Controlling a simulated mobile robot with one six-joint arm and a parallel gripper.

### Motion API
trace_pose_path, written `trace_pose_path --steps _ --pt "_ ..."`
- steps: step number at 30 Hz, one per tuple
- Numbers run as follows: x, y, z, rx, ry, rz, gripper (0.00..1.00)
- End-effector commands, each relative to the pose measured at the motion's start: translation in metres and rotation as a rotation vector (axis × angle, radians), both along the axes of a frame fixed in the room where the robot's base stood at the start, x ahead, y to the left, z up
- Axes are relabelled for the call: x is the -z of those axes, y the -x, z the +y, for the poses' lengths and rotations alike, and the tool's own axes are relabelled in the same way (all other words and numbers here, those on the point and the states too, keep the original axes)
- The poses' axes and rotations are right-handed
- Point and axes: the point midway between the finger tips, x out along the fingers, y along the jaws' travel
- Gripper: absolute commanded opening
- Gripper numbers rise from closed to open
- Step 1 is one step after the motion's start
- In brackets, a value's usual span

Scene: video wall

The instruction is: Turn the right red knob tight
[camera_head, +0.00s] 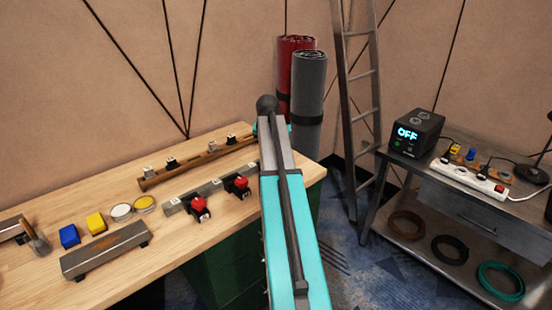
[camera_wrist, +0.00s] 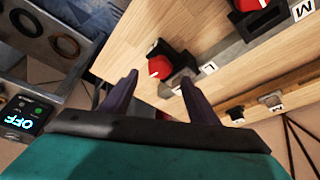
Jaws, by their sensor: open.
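The right red knob (camera_head: 240,182) sits on a black clamp at the right end of a grey metal bar on the wooden bench. The left red knob (camera_head: 198,203) is beside it on the same bar. In the wrist view the right red knob (camera_wrist: 160,67) appears just beyond the fingertips, next to an "L" label. The left red knob (camera_wrist: 248,4) is at the top edge, near an "M" label. My gripper (camera_wrist: 159,78) is open, with nothing seen between its dark fingers. In the head view my arm hides the gripper.
A wooden rail (camera_head: 205,155) with small clamps lies behind the grey bar. Blue (camera_head: 69,236) and yellow (camera_head: 96,223) blocks and a metal bar (camera_head: 105,249) are left.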

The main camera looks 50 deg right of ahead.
Motion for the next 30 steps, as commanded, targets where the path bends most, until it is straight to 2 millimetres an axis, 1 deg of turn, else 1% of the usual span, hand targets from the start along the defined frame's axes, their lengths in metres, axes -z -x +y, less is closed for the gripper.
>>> trace_pose_path --steps 9,15,21,30 --pt "-0.038 0.008 0.014 0.0 0.002 -0.001 0.55" --pt "-0.06 0.012 0.022 0.0 0.001 -0.001 0.55" --pt "-0.073 0.015 0.026 0.0 0.0 0.0 0.55" --pt "-0.076 0.016 0.027 0.0 0.0 0.001 0.55"
